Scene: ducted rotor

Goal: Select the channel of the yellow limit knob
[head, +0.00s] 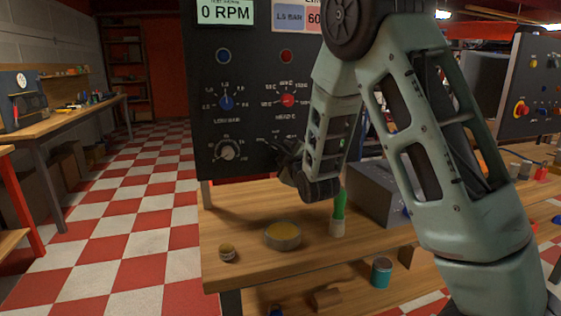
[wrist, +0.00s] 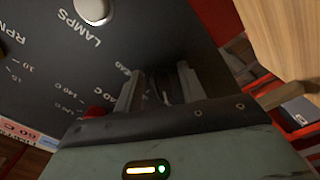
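The yellow limit knob is not plainly visible. In the wrist view a dark yellowish edge (wrist: 2,48) beside the RPM scale may be part of it; in the head view my arm covers that side of the black panel (head: 205,125). My gripper (head: 268,146) is near the panel's lower part, right of the grey knob (head: 228,150) and below the red knob (head: 288,100). In the wrist view its two fingers (wrist: 160,88) stand apart, with no knob clearly between them. Contact with the panel cannot be told.
A blue knob (head: 226,102) is left of the red one. A white knob (wrist: 93,10) by the LAMPS label shows in the wrist view. Below the panel, a round tin (head: 282,236), a green-topped bottle (head: 338,215) and a grey box (head: 375,194) stand on the wooden bench (head: 235,275).

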